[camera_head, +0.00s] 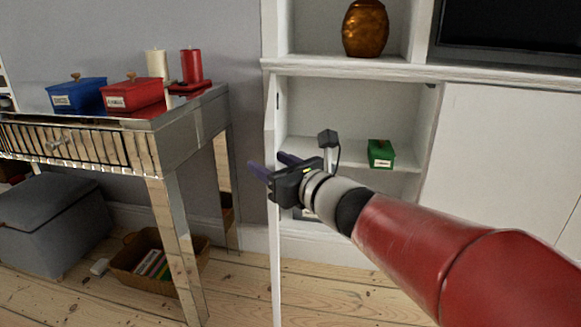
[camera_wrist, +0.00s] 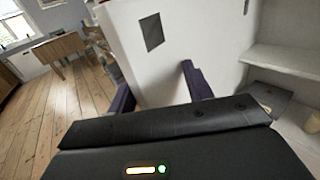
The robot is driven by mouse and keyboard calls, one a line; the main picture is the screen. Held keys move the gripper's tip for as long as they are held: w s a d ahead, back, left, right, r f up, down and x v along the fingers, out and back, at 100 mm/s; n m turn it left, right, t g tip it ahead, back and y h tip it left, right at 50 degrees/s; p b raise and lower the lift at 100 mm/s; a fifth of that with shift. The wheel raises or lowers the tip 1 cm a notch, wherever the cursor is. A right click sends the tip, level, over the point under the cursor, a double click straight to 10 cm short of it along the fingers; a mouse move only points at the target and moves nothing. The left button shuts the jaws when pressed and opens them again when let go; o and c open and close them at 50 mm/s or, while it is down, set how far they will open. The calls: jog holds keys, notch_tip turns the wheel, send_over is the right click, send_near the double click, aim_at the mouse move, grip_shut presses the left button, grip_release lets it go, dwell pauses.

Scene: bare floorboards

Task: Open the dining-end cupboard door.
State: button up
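The white cupboard door (camera_head: 276,290) stands swung out, seen almost edge-on at the left side of the cupboard in the head view. In the wrist view its white panel (camera_wrist: 195,45) fills the middle, with a dark square patch on it. The cupboard (camera_head: 345,105) is open, and its inside shelves show to the right of the door. My gripper (camera_head: 272,160) is at the door, with its dark purple fingers spread apart. In the wrist view the fingers (camera_wrist: 157,78) show on both sides in front of the panel. Whether they touch it is unclear.
A green box (camera_head: 380,154) sits on the cupboard shelf, with an amber jar (camera_head: 365,28) above. A mirrored table (camera_head: 170,225) stands left, holding blue and red boxes and candles. A basket (camera_head: 135,275) and grey ottoman (camera_head: 60,225) are on the floor.

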jog(key=shift+w+r, duration=0.1)
jog(key=shift+r, duration=0.05)
jog(key=o, duration=0.7)
jog(key=shift+c, duration=0.4)
jog(key=shift+d, duration=0.1)
jog(key=v, duration=0.7)
jog(key=shift+s+p, duration=0.35)
jog(key=shift+p, duration=0.05)
